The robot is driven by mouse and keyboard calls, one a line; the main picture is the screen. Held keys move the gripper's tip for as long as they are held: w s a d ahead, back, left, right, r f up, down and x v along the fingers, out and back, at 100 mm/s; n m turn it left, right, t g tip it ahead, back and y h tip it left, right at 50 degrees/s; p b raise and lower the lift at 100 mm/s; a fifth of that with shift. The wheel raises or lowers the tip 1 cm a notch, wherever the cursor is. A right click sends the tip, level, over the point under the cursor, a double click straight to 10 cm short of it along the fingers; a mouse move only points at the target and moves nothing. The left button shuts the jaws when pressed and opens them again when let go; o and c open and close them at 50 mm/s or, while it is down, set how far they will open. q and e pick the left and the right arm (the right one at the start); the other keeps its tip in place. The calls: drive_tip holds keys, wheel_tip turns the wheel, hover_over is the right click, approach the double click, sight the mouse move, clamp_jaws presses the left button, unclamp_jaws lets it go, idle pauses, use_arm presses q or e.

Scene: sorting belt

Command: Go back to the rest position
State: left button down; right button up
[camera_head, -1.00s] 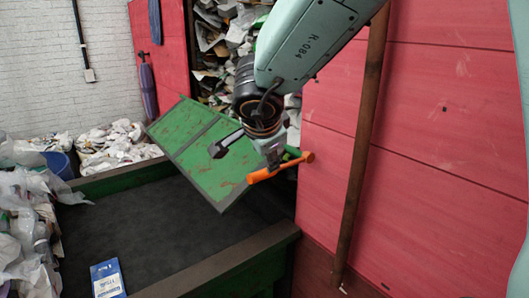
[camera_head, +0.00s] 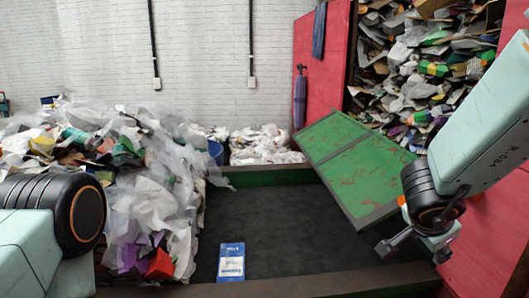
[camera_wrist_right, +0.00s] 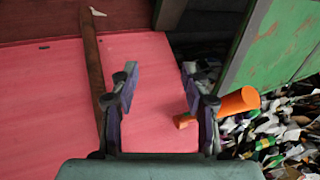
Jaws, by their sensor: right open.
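My right gripper (camera_head: 415,250) is at the right of the head view, below and right of the tilted green panel (camera_head: 355,165). In the right wrist view its two fingers (camera_wrist_right: 158,88) stand wide apart with nothing between them. An orange handle (camera_wrist_right: 232,104) shows behind and beside the right-hand finger there, apart from the grip. In the head view it is mostly hidden behind my right arm. My left arm shows at the lower left of the head view; its gripper is out of the picture.
A dark belt (camera_head: 290,230) with a green rim (camera_head: 265,177) lies in the middle, holding a blue and white packet (camera_head: 231,262). A heap of plastic waste (camera_head: 150,190) lies left of it. A red wall (camera_wrist_right: 60,100) stands close to my right gripper; more waste fills an opening at the back right.

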drive_tip(key=s+a+f+n+g+b, duration=0.1)
drive_tip(key=s+f+n+b, duration=0.25)
drive_tip(key=f, duration=0.75)
drive_tip(key=s+f+n+y+b, duration=0.1)
drive_tip(key=s+f+n+b, duration=0.25)
drive_tip(key=f, duration=0.75)
drive_tip(key=s+a+f+n+g+b, duration=0.15)
drive_tip(key=s+f+b, duration=0.25)
drive_tip(key=f, duration=0.7)
use_arm(q)
wheel_tip(320, 180, down, 21)
drive_tip(key=b, duration=0.8)
drive_tip(key=shift+f, duration=0.15)
use_arm(e)
drive_tip(key=s+a+f+n+g+y, duration=0.1)
drive_tip(key=s+a+f+n+y, duration=0.1)
drive_tip(key=s+f, duration=0.7)
drive_tip(key=s+a+f+n+g+y, duration=0.1)
drive_tip(key=s+a+f+n, duration=0.3)
drive_tip(key=s+f, duration=0.6)
drive_tip(key=shift+s+a+f+n+g+y, duration=0.2)
drive_tip(key=shift+s+a+n+g+y, duration=0.2)
drive_tip(key=shift+a+y, duration=0.55)
